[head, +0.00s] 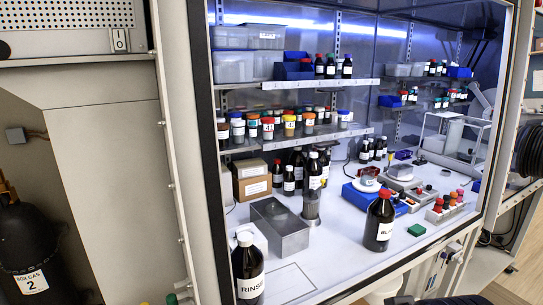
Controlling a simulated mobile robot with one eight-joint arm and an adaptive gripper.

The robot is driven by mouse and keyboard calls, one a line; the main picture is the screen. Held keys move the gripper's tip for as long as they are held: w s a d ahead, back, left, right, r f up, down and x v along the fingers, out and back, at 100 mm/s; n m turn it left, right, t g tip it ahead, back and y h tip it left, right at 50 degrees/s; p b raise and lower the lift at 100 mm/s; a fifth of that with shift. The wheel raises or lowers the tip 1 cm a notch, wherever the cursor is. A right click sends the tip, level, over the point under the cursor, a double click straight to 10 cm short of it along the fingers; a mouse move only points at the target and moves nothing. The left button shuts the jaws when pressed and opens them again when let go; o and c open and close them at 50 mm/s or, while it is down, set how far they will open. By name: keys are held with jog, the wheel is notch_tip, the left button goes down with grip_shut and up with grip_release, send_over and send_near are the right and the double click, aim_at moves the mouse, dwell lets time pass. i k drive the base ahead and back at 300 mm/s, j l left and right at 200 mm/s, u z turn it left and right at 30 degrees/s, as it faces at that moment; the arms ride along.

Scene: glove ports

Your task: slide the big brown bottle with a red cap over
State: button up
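The big brown bottle with a red cap (379,224) stands upright on the white cabinet floor, near the front edge and right of centre. Its white label starts with "BL"; the rest is hard to read. A thin outlined rectangle (287,281) is marked on the floor at the front left. My gripper cannot be made out; only pale and dark parts, possibly of my arm, show at the bottom edge right of centre.
A dark bottle labelled RINSE (247,270) with a white cap stands at the front left. A metal open box (282,229) lies behind the outline. A blue device (362,197) is behind the brown bottle. A green block (417,230) and a vial rack (446,208) are to its right.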

aim_at(381, 213)
jog(key=i+l+z, duration=0.35)
jog(key=i+l, duration=0.15)
jog(key=l, duration=0.2)
jog(key=i+l+z, duration=0.4)
jog(key=i+l, duration=0.2)
